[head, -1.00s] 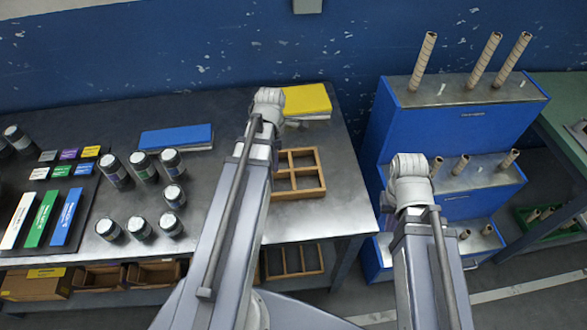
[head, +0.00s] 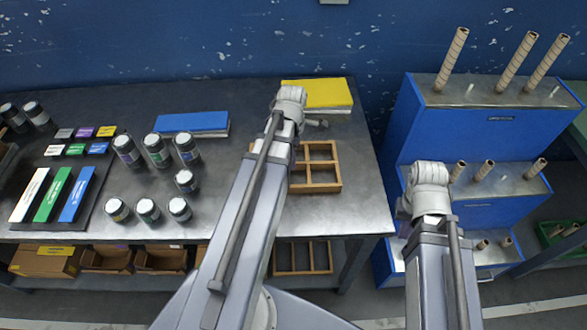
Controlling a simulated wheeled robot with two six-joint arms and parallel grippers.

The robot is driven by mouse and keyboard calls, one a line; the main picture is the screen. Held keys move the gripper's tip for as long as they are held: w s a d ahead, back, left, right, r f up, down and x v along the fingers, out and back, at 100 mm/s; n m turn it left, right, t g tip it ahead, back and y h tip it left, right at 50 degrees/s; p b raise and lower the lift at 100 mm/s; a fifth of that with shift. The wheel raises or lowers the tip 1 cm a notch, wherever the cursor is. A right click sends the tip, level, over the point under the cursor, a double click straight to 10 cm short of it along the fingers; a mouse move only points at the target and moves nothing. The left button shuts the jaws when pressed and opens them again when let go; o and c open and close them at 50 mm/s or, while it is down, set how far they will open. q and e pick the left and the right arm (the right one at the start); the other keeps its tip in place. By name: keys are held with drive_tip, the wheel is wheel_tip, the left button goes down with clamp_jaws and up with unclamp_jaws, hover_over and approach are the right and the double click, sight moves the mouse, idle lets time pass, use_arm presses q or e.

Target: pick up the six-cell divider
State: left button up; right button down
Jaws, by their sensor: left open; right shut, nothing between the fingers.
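A wooden divider (head: 320,187) with square cells lies flat on the grey table near its right end. My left forearm covers its left side, so I cannot count all its cells. A second wooden divider (head: 302,272) lies on the shelf below, partly hidden by my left arm. My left gripper (head: 314,123) is open, mostly hidden behind my wrist, and appears just beyond the table divider in the picture. My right gripper (head: 404,209) is shut and empty, mostly hidden behind my wrist, in front of the blue stepped rack. Neither gripper visibly touches a divider.
A yellow-topped stack (head: 317,93) and a blue-topped stack (head: 192,122) lie at the back of the table (head: 240,205). Several dark jars (head: 158,150) stand left of my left arm. The blue rack (head: 430,130) holding upright rolls stands to the right.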

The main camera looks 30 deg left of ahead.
use_arm(q)
drive_tip(key=f+b, duration=0.3)
drive_tip(key=f, duration=0.1)
drive_tip(key=shift+w, duration=0.2)
drive_tip(key=shift+d, duration=0.1)
clamp_jaws()
idle(0.4)
